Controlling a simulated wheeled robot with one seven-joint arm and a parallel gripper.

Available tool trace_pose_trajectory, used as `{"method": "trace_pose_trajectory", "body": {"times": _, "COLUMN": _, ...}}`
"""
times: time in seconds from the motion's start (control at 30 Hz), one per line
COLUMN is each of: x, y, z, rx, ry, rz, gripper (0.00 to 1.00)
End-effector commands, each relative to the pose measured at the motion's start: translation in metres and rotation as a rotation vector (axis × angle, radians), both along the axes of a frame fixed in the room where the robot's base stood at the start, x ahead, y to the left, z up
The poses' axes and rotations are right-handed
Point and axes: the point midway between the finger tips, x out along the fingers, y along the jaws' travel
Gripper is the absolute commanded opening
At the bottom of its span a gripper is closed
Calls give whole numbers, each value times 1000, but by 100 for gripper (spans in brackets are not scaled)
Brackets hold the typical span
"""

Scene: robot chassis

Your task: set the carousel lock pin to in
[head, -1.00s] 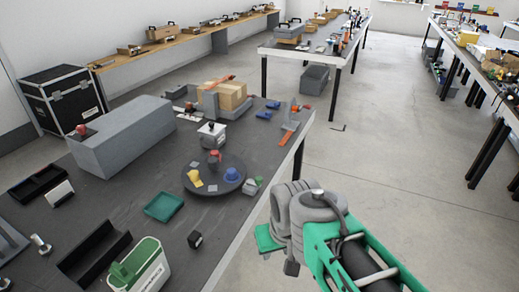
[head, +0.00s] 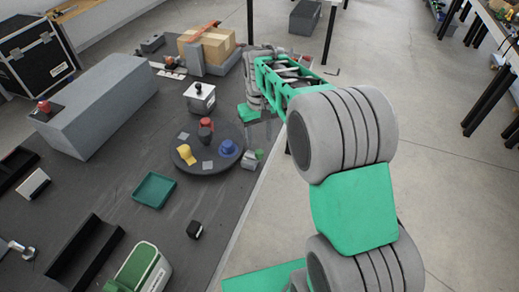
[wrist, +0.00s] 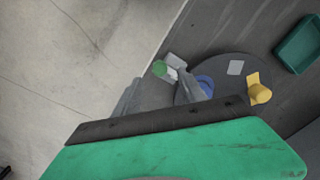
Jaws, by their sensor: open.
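The carousel (head: 224,166) is a dark round disc on the dark bench, bearing a yellow piece (head: 187,154), a blue piece (head: 228,148), a red-topped dark piece (head: 206,130) and pale square cards. A small pale block with a green end (head: 252,158) sits beside its right rim; it may be the lock pin unit, but its pin position cannot be made out. The block also shows in the wrist view (wrist: 165,69). My gripper (wrist: 160,90) is open and empty, above the bench edge near that block. Its finger partly covers the carousel and blue piece.
A grey box with a black knob (head: 199,97) stands behind the carousel. A green tray (head: 154,190) and a small black block (head: 194,229) lie in front. A long grey housing (head: 95,105) is at left.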

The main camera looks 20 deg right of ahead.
Motion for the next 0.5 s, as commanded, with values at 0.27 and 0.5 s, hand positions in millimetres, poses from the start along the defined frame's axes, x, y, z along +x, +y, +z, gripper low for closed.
{"method": "trace_pose_trajectory", "body": {"times": 0.27, "x": 4, "y": -1, "z": -38, "rx": 0, "ry": 10, "rz": 4, "gripper": 48}}
{"method": "trace_pose_trajectory", "body": {"times": 0.5, "x": 5, "y": -1, "z": -75, "rx": 0, "ry": 6, "rz": 3, "gripper": 48}}
